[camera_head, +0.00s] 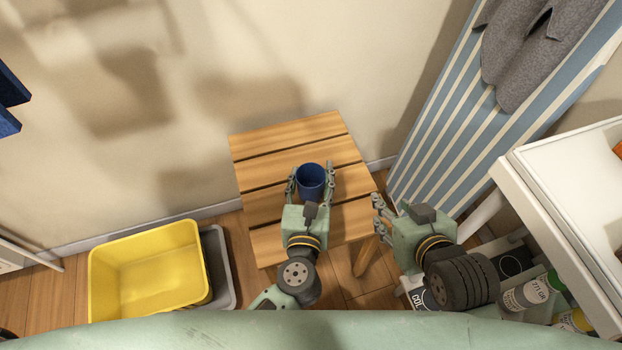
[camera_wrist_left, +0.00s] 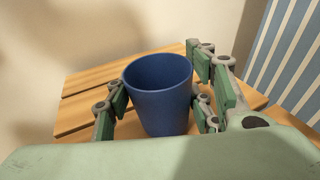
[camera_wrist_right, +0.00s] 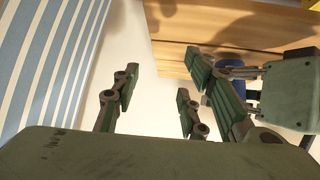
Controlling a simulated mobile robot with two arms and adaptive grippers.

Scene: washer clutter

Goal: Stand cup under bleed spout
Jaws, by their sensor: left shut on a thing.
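A blue cup (camera_head: 311,180) is upright over the slatted wooden stool (camera_head: 262,205), between the fingers of my left gripper (camera_head: 311,184). The left wrist view shows the empty inside of the cup (camera_wrist_left: 160,90) and fingers on both sides of it; my left gripper (camera_wrist_left: 160,105) is shut on it. I cannot tell whether the cup's base touches the slats. My right gripper (camera_head: 385,208) is to the right of the stool, empty, and its fingers (camera_wrist_right: 155,105) are apart in the right wrist view. No bleed spout is recognisable in these views.
A yellow tub (camera_head: 150,265) stands beside a grey bin (camera_head: 219,265) at lower left. A striped ironing board (camera_head: 450,110) with grey cloth (camera_head: 530,55) leans at right. A white surface (camera_head: 570,180) and bottles (camera_head: 528,293) are at lower right.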

